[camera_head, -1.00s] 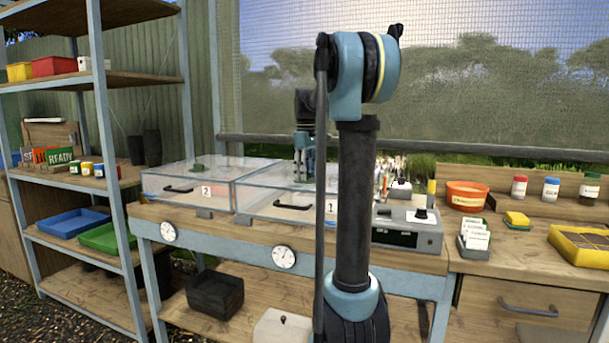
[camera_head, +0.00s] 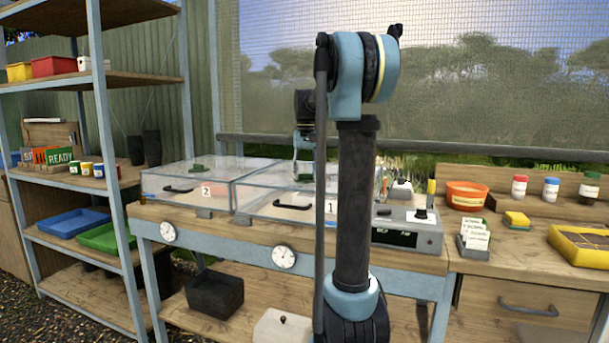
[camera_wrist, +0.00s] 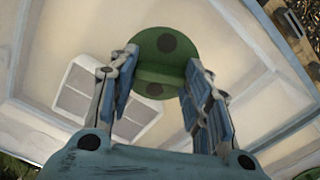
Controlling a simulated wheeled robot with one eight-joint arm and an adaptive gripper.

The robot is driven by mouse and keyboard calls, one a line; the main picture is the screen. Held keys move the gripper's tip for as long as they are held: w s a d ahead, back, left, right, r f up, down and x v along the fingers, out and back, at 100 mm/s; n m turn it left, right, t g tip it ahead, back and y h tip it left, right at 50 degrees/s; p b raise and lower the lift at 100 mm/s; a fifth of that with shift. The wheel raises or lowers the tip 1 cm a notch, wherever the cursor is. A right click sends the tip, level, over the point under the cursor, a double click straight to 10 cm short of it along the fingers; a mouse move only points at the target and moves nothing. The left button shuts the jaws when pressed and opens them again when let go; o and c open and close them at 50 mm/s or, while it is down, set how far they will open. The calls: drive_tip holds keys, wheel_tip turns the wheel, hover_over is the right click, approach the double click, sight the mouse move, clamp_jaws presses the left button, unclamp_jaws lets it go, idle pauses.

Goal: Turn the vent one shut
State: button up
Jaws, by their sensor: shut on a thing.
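The vent one knob (camera_wrist: 160,58) is a green disc with a raised bar across it and dark round spots, on the clear lid of box one. My gripper (camera_wrist: 158,80) reaches down over it in the wrist view, with its two blue-padded fingers shut on the knob from both sides. In the head view my gripper (camera_head: 303,150) is above the lid of the box labelled 1 (camera_head: 331,207); the knob is hidden there. A second green vent knob (camera_head: 197,167) sits on the lid of the box labelled 2 (camera_head: 206,191).
A grey control unit (camera_head: 408,230) stands right of box one. A pale grid panel (camera_wrist: 95,92) shows below the lid in the wrist view. Two round dials hang on the bench front. Shelves stand at left, and an orange bowl (camera_head: 467,195) is at right.

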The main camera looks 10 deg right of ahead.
drive_tip(key=m, duration=0.4)
drive_tip(key=shift+m, duration=0.3)
idle(0.3)
drive_tip(key=o, duration=1.1)
drive_tip(key=shift+w, duration=0.1)
drive_tip(key=shift+c, duration=0.2)
wheel_tip(320, 180, up, 12)
